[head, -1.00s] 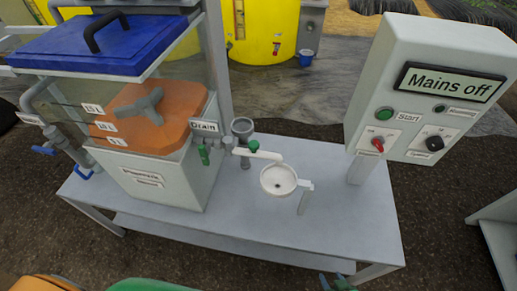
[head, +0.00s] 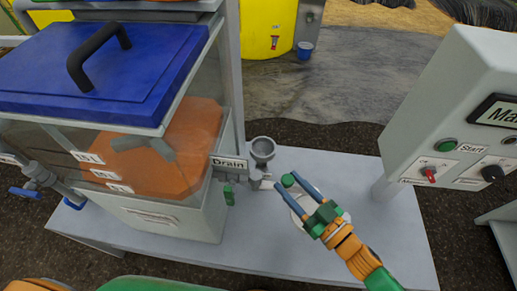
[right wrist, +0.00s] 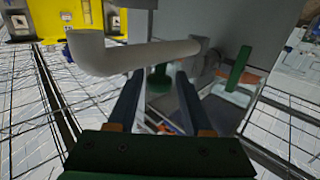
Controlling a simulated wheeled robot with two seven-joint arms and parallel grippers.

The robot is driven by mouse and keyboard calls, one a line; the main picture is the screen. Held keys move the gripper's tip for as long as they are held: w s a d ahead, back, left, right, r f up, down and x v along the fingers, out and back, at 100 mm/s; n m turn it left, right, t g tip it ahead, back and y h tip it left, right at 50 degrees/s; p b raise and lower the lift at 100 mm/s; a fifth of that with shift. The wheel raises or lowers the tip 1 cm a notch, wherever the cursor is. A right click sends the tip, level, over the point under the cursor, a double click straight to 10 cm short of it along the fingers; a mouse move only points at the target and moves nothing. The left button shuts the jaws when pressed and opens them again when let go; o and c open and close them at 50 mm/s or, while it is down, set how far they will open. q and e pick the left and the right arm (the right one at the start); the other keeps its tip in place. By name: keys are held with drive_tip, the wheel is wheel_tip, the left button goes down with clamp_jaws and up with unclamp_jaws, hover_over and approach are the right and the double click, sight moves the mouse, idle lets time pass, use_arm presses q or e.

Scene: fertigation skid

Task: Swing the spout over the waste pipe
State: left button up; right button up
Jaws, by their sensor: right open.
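The waste pipe (head: 263,148) is a grey upright pipe with a cup-like mouth beside the tank's Drain label in the head view. The white spout is mostly hidden there by my right gripper (head: 284,181). A green knob (head: 288,180) shows between its fingertips. In the right wrist view the spout (right wrist: 150,55) runs across just beyond my fingertips, its bent end at the left. The green knob (right wrist: 158,78) shows in the gap between the open fingers; I cannot tell whether they touch it. My left gripper is not in view.
The white basin (head: 298,206) sits partly under my right gripper. The tank with a blue lid (head: 110,70) stands at the left, with a green drain handle (head: 229,194) close by. The control box (head: 440,110) stands at the right. The bench top (head: 355,175) between is clear.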

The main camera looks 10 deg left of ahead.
sight(284, 176)
drive_tip(key=shift+w+a+r, duration=0.55)
drive_tip(key=shift+w+a, duration=0.15)
drive_tip(key=shift+x, duration=1.15)
drive_tip(key=shift+w+a+f, duration=0.25)
drive_tip(key=shift+f, duration=0.1)
drive_tip(key=shift+s+d+r, duration=0.1)
drive_tip(key=shift+s+d, duration=0.05)
drive_tip(key=c, duration=0.4)
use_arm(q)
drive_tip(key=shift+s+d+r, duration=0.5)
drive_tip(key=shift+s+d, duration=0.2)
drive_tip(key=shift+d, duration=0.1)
use_arm(e)
clamp_jaws()
